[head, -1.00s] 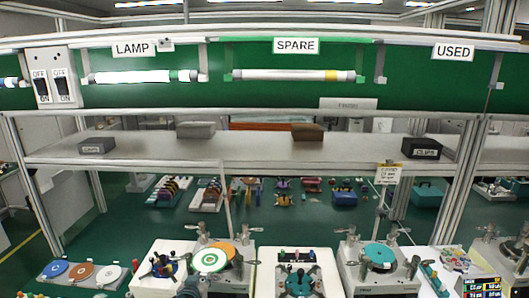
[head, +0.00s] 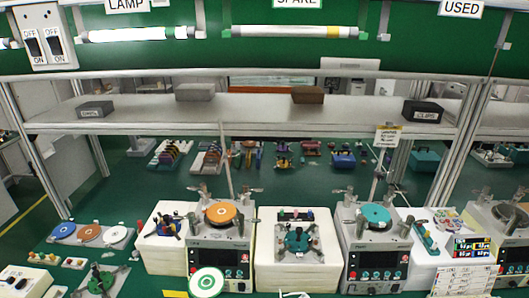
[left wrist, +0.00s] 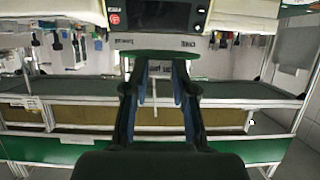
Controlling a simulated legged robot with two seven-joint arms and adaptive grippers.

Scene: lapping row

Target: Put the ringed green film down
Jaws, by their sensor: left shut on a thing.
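The ringed green film (head: 206,282) is a white disc with a green ring and a green centre. It is low in the head view, in front of the left lapping machine (head: 232,262). In the left wrist view my left gripper (left wrist: 158,66) has its two fingers at the film's green edge (left wrist: 195,54) and is shut on it. In the head view the fingers are hidden or out of frame. An orange disc (head: 221,213) lies on top of the left machine, and a teal disc (head: 375,213) on the right machine. My right gripper is not in view.
Blue (head: 63,231), brown (head: 89,233) and white (head: 115,235) discs lie in a row at the left. A green fixture (head: 98,281) stands in front of them. White blocks with tools (head: 298,265) stand beside the machines. A grey shelf (head: 250,110) spans behind.

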